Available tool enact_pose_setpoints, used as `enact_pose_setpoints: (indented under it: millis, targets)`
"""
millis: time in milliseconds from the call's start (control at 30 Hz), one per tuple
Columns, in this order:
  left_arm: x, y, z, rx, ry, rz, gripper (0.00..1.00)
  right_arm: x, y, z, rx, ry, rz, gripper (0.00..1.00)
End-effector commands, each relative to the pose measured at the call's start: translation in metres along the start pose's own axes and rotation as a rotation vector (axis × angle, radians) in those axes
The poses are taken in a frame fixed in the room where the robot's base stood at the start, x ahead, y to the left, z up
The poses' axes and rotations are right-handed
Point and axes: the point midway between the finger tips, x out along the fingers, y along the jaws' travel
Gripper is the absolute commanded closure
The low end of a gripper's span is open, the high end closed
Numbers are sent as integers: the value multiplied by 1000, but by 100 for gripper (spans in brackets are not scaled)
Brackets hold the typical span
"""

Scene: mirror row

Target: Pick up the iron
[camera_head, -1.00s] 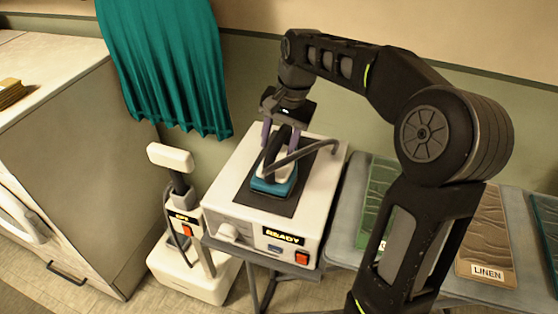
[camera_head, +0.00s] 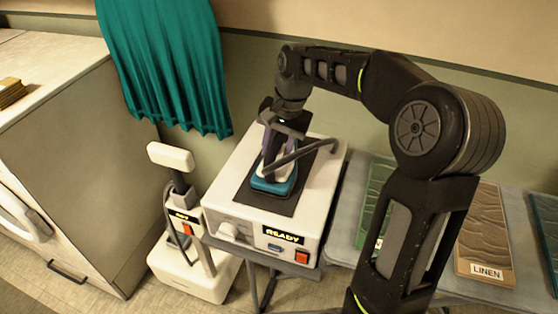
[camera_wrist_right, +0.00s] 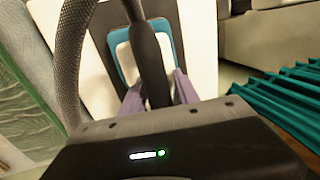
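The iron (camera_head: 275,183), with a teal base, white body and dark handle, stands on the dark pad of a white station labelled READY (camera_head: 232,221). Its teal and white body also shows in the right wrist view (camera_wrist_right: 126,58). My right gripper (camera_head: 276,151) reaches down over the iron from above. In the right wrist view its purple fingers (camera_wrist_right: 160,90) stand on either side of the dark handle (camera_wrist_right: 149,62), apart enough to look open; contact is hard to tell. My left gripper is in neither view.
A dark cord (camera_head: 300,155) arches beside the iron and my gripper. A table on the right holds a green panel (camera_head: 374,203) and a tan LINEN panel (camera_head: 486,235). A white upright device (camera_head: 190,272) stands left of the station. A teal curtain (camera_head: 165,65) hangs behind.

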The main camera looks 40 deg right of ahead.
Motion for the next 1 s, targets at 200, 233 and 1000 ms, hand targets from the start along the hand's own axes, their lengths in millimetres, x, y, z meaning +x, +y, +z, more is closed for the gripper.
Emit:
enact_pose_setpoints:
  millis: [200,233,1000]
  targets:
    - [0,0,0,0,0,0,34,0,0,0,0,0,0,82]
    - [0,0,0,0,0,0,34,0,0,0,0,0,0,84]
    - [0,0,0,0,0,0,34,0,0,0,0,0,0,100]
